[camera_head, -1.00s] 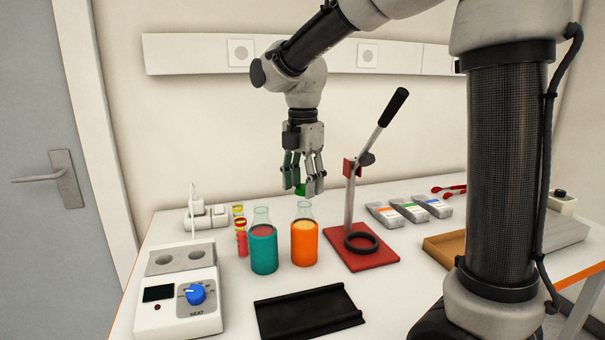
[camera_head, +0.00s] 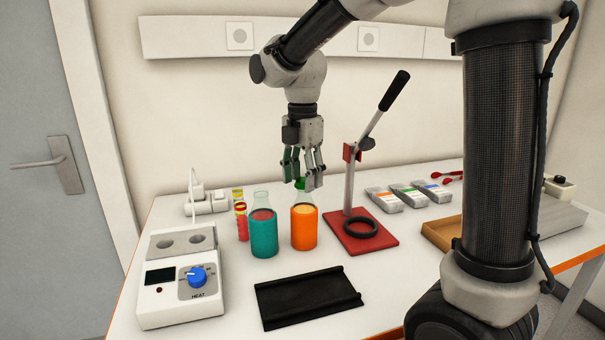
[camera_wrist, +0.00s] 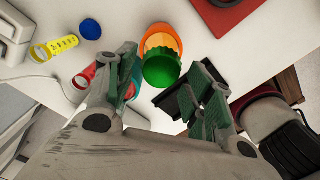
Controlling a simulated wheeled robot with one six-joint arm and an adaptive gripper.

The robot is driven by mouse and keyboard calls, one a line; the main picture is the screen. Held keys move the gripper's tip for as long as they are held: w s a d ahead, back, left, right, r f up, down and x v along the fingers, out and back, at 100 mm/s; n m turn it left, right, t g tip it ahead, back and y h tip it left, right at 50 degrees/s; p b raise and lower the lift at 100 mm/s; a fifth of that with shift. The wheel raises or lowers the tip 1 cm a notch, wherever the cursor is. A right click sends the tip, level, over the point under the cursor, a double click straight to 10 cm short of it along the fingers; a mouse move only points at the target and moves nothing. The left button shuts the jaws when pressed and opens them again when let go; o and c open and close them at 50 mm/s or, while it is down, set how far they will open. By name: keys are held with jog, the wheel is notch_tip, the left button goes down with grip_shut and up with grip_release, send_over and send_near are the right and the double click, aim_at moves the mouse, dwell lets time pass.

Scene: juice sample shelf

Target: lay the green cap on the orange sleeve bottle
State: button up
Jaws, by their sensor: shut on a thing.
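The orange sleeve bottle (camera_head: 304,230) stands upright on the table, a clear-necked flask with an orange band, right of the teal sleeve bottle (camera_head: 263,235). My gripper (camera_head: 301,183) points down over its mouth, shut on the green cap (camera_head: 300,184). The cap sits at or just above the bottle's neck; I cannot tell whether they touch. In the wrist view the green cap (camera_wrist: 162,71) shows between the fingers and overlaps the orange sleeve (camera_wrist: 160,38). The cap hides part of the bottle's mouth.
A red-based lever press (camera_head: 375,240) stands close on the right, its handle rising beside my gripper. Tubes (camera_head: 240,222) stand behind the teal bottle. A heater box (camera_head: 180,285) is at left, a black tray (camera_head: 306,299) in front. Pouches (camera_head: 410,195) lie at right.

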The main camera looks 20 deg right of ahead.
jog(key=shift+f, duration=0.45)
jog(key=o, duration=0.9)
